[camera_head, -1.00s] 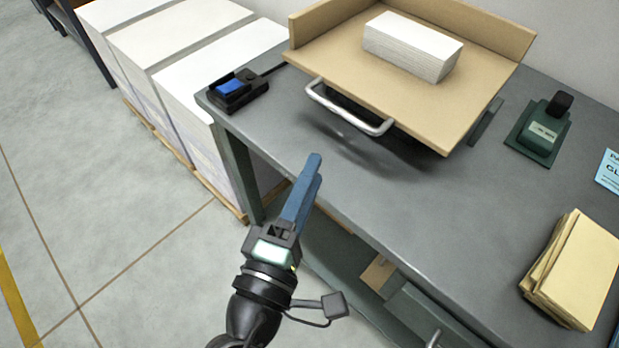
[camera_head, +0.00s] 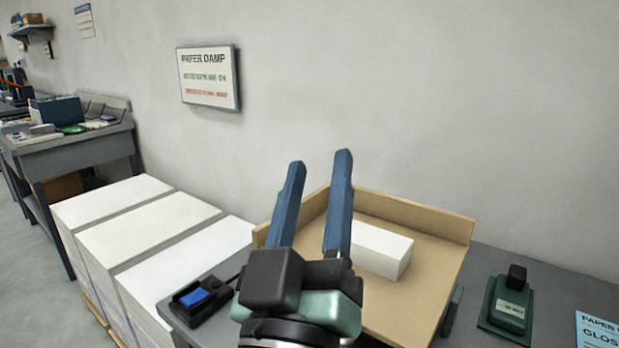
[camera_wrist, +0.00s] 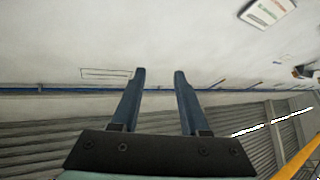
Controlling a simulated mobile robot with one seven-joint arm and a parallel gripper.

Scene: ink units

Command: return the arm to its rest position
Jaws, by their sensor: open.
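My gripper (camera_head: 318,165) is raised in the head view, its two blue fingers pointing up and standing apart with nothing between them. It shows in front of the pale wall and the tan jogger tray, overlapping the tray in the picture. In the wrist view the open fingers (camera_wrist: 158,75) also have nothing between them. That view looks toward a pale surface and dark ribbed panels.
The tan tray (camera_head: 440,222) holds a white paper stack (camera_head: 382,252). A blue-topped device (camera_head: 200,298) and a green device (camera_head: 507,305) sit on the grey bench (camera_head: 560,290). Tall paper stacks (camera_head: 150,225) stand left. A sign (camera_head: 208,78) hangs on the wall.

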